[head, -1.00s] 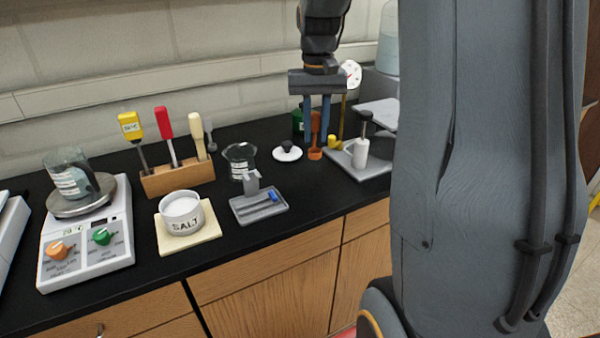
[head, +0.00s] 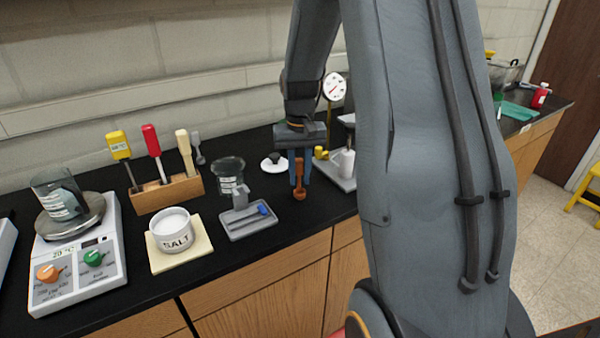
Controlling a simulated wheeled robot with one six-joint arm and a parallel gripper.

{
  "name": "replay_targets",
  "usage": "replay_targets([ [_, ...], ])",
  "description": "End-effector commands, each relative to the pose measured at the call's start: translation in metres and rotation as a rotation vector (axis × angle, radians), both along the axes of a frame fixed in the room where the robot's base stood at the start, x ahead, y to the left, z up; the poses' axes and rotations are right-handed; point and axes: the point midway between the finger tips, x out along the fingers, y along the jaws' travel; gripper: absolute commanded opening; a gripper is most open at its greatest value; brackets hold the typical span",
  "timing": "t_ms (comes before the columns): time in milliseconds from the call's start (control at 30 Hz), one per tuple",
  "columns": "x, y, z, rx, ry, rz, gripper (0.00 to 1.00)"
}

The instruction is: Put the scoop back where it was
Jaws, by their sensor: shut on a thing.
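The orange scoop (head: 299,184) hangs upright, handle up and bowl down, above the front part of the black counter. My gripper (head: 300,170) points down, its blue fingers shut on the scoop's handle. Whether the bowl touches the counter cannot be told from this view. A wooden rack (head: 165,193) stands at the left with a yellow-handled tool (head: 119,146), a red-handled tool (head: 151,141) and a cream-handled tool (head: 183,142) in it. A grey tool (head: 197,147) stands at its right end.
A salt bowl (head: 172,229) on a pad, a grey tray (head: 262,223), a glass beaker (head: 228,174) and a white lid (head: 273,166) stand left of the scoop. My arm hides the counter beyond.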

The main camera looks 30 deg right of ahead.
Motion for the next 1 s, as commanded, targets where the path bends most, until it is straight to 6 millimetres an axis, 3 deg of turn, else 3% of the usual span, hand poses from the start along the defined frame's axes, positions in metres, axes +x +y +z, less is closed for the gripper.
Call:
replay_targets([
  [267, 0.000, 0.000, -0.003, 0.000, 0.000, 0.000, 0.00],
  [300, 0.000, 0.000, -0.003, 0.000, 0.000, 0.000, 0.25],
  [400, 0.000, 0.000, -0.003, 0.000, 0.000, 0.000, 0.40],
  [767, 0.000, 0.000, 0.002, 0.000, -0.001, 0.000, 0.40],
  [1000, 0.003, -0.001, 0.033, -0.002, -0.007, 0.000, 0.40],
])
